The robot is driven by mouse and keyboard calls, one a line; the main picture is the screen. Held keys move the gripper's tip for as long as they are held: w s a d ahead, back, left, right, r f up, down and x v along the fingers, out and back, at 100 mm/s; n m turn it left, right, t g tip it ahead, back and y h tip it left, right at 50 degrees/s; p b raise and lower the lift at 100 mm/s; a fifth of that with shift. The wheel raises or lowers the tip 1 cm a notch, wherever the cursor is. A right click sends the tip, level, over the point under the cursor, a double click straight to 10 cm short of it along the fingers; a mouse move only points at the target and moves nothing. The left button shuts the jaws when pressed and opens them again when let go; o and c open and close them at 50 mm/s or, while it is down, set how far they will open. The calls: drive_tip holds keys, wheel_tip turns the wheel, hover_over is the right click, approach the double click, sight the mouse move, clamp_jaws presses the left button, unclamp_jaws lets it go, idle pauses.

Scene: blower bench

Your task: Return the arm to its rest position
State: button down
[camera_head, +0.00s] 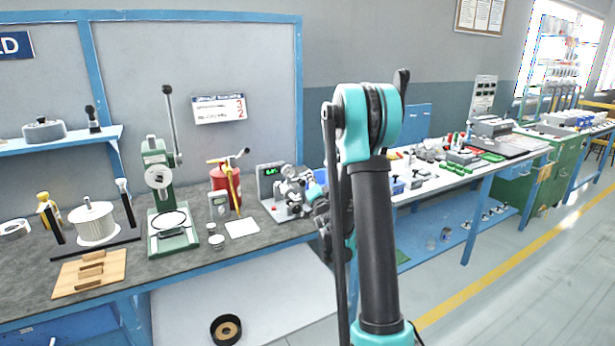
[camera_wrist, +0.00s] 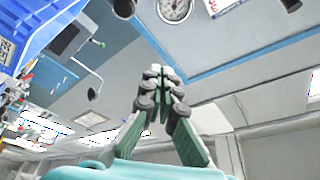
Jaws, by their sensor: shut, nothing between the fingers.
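My arm rises in the middle right of the head view, bent at a teal upper joint. My gripper (camera_wrist: 160,85) shows in the wrist view with its fingers together and nothing between them. In the head view the gripper is hard to make out behind the arm, near the right end of the grey bench.
A white bench (camera_head: 435,184) with many small parts stands behind my arm. The floor at right is clear.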

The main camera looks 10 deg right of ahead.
drive_tip(key=s+f+n+g, duration=0.3)
drive_tip(key=s+f+g, duration=0.2)
drive_tip(key=s, duration=0.8)
drive_tip(key=s+f+n+g, duration=0.3)
drive_tip(key=s+f+g, duration=0.3)
drive_tip(key=s, duration=0.8)
drive_tip(key=s+f+n+g+h, duration=0.1)
drive_tip(key=s+f+n+g, duration=0.2)
drive_tip(key=s, duration=1.1)
wheel_tip(320, 180, down, 4)
drive_tip(key=shift+s+a+r+g, duration=0.15)
drive_tip(key=shift+a+g, duration=0.15)
drive_tip(key=shift+g, duration=0.9)
